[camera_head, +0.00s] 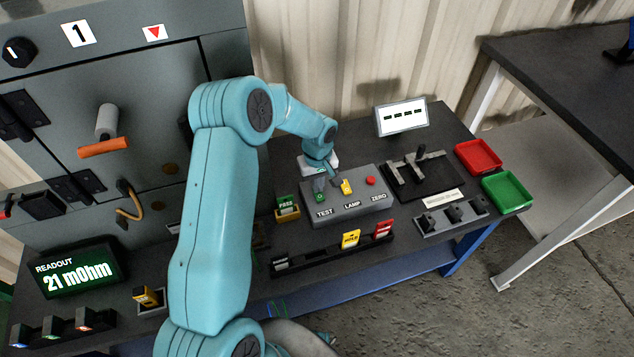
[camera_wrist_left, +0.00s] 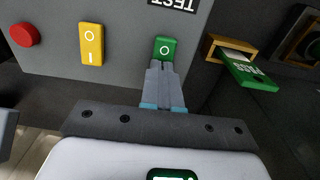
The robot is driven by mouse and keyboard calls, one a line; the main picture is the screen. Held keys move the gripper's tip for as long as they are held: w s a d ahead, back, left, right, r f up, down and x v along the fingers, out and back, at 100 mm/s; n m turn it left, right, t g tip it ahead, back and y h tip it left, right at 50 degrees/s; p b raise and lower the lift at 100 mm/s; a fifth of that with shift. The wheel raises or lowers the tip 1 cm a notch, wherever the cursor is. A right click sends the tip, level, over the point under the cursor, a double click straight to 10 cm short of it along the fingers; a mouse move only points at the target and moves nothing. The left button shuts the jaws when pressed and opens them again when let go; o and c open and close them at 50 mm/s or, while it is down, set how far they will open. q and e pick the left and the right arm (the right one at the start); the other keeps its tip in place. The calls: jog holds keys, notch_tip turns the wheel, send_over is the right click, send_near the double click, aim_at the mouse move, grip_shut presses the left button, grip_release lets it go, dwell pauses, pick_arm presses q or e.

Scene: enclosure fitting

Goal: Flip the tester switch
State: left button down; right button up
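The grey tester box (camera_head: 345,205) stands on the bench with a green TEST switch (camera_head: 320,197), a yellow LAMP switch (camera_head: 346,187) and a red ZERO button (camera_head: 370,181). In the left wrist view, the green switch (camera_wrist_left: 166,47) shows its "O" half; its other half is hidden behind my fingertips. The yellow switch (camera_wrist_left: 91,44) shows both "O" and "I". My left gripper (camera_wrist_left: 160,68) is shut, its fingers together and empty, with the tips at the green switch. I cannot tell whether they touch it. My right gripper is not in view.
A small display (camera_head: 402,118) showing dashes stands behind the box. A green PASS tag (camera_wrist_left: 252,72) sits in a holder beside the switch. Red (camera_head: 478,156) and green (camera_head: 507,191) trays lie at the bench's right end. A readout (camera_head: 68,272) shows 21 mOhm.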

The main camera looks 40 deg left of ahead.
aim_at(319, 194)
pick_arm(q)
jog(key=shift+s+d+f, duration=0.15)
jog(key=shift+s+d, duration=0.35)
jog(key=shift+d, duration=0.25)
jog(key=shift+a+r, duration=0.1)
jog(key=shift+r, duration=0.1)
notch_tip(319, 194, up, 5)
jog(key=p, duration=0.3)
jog(key=shift+w+a+f, duration=0.1)
jog(key=shift+w, duration=0.05)
notch_tip(319, 194, up, 9)
jog(key=b, duration=0.1)
